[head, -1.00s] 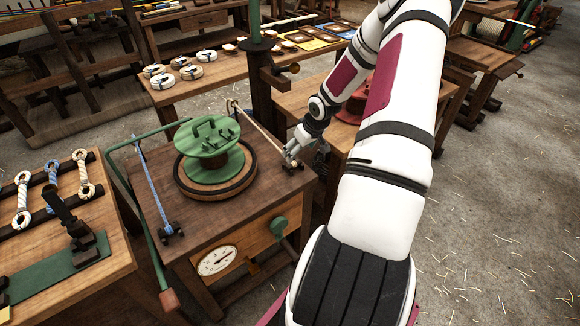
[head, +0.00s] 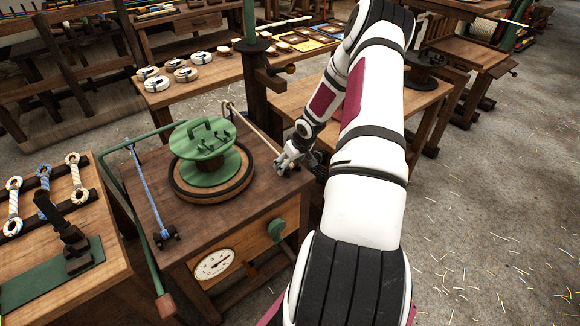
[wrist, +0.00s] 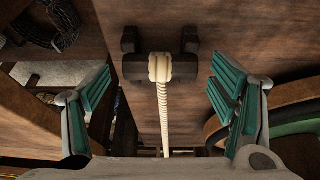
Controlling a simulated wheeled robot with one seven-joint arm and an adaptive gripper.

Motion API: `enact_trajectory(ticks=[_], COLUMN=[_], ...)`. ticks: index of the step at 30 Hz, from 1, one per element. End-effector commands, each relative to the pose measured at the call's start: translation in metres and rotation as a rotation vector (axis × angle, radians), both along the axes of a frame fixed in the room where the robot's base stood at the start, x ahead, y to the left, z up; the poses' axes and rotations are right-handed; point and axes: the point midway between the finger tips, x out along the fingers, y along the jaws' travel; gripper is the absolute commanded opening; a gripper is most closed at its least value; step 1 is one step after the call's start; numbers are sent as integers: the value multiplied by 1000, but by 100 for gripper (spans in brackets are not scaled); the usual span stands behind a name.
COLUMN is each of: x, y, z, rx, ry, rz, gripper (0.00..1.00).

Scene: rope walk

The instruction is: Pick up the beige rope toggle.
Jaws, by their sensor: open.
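The beige rope toggle (wrist: 160,68) shows in the wrist view as a slim twisted-rope bar with a thick pale end. That end rests in a dark cradle (wrist: 133,68) on the wooden bench top, and the bar runs down the picture. My gripper (wrist: 160,90) is open, with a green-padded finger on each side of the bar, apart from it. In the head view my gripper (head: 282,162) is at the right edge of the bench, right of the green spool (head: 205,160).
A blue bar (head: 145,195) lies on cradles at the bench's left side. A green post (head: 250,25) stands behind the bench. A left table (head: 110,265) holds several rope pieces. A back table (head: 195,93) holds several rope coils. The bench front has a dial (head: 214,263).

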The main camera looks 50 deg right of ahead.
Motion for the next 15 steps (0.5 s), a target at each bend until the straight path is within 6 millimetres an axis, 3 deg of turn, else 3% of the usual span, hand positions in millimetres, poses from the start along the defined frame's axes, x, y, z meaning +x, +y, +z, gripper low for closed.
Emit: enact_trajectory(ticks=[1, 7, 15], x=[0, 0, 0], y=[0, 0, 0], z=[0, 0, 0], rx=[0, 0, 0], ry=[0, 1, 1], rz=[0, 0, 0], gripper=[78, 35, 35])
